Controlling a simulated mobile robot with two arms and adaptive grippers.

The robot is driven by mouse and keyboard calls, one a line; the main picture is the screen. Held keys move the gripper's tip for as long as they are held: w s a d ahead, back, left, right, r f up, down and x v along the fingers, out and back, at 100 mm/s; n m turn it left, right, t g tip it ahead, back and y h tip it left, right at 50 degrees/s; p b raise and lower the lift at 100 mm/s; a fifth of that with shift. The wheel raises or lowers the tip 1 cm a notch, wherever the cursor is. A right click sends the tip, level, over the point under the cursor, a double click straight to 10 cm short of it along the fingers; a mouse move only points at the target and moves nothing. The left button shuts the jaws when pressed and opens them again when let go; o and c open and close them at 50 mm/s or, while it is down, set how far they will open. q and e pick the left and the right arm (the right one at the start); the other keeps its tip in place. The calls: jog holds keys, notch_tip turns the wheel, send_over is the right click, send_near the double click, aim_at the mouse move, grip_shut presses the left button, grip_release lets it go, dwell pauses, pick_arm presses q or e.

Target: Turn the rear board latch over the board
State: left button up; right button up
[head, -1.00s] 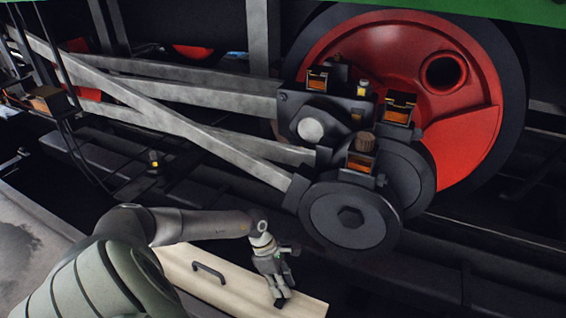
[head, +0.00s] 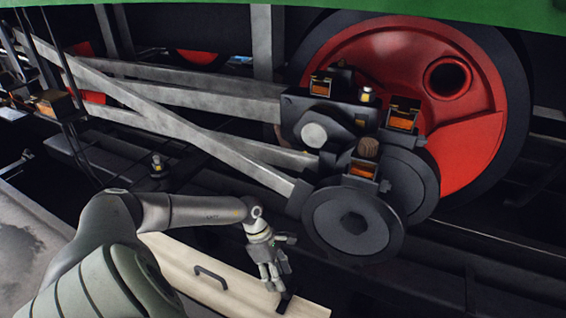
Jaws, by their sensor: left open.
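The pale wooden board (head: 183,266) lies at the bottom centre in the head view, with a black bar handle (head: 210,277) on it. A small dark piece, which looks like the rear board latch (head: 285,302), shows near the board's right end. It seems to lie across the board's surface, but it is too small to tell its exact angle. My left gripper (head: 272,284) is open just above and left of this piece, its fingers pointing down. I see a small gap between fingertips and latch. My right gripper is not in view.
A round dark crank disc (head: 352,222) and grey rods (head: 195,142) stand close behind and right of my left gripper. A big red wheel (head: 470,150) is beyond. A dark rail or beam (head: 430,290) runs at the lower right.

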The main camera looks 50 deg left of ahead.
pick_arm(q)
jog(key=v, duration=0.6)
jog(key=shift+s, duration=0.15)
dwell(0.4)
